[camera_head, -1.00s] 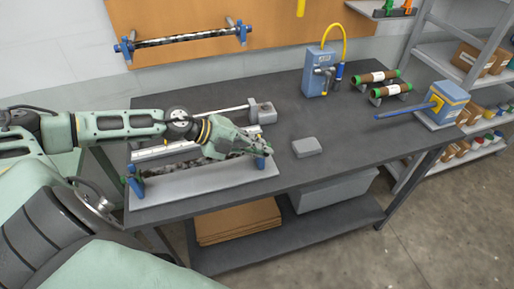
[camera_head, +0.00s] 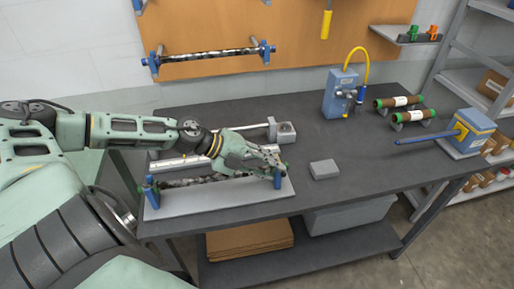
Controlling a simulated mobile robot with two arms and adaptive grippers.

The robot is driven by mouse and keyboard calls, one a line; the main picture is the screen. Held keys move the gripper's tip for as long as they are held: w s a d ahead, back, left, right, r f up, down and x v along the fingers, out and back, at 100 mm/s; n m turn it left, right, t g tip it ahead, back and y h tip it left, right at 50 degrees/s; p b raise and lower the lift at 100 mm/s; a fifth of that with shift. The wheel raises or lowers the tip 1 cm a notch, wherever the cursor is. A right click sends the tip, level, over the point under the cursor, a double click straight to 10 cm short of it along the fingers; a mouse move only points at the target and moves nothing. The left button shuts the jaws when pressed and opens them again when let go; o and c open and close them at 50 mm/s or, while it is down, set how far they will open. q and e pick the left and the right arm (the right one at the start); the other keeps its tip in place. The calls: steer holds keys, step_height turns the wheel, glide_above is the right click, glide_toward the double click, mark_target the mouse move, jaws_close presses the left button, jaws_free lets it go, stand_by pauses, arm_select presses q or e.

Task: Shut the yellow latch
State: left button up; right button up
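The press (camera_head: 222,197) is a grey base plate near the table's front left edge, with a dark speckled roller (camera_head: 190,182) between blue end posts. My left gripper (camera_head: 272,160) is at the press's right end, just above and beside the right blue post (camera_head: 278,178). Its fingers are small and overlap the post, so I cannot tell whether they are open or touch anything. No yellow latch shows clearly on the press; the gripper hides part of that end. A blue box (camera_head: 472,136) at the table's right has a yellow part and a long blue bar. My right gripper is out of view.
A grey block (camera_head: 324,169) lies right of the press. Behind stand a blue device (camera_head: 341,94) with a yellow hose and two green-ended rolls (camera_head: 405,107). A grey piece (camera_head: 285,131) lies behind the gripper. The dark table (camera_head: 385,160) is clear in the middle right.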

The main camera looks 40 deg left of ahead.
arm_select(q)
steer(key=shift+v, duration=2.35)
steer(key=shift+s, duration=0.1)
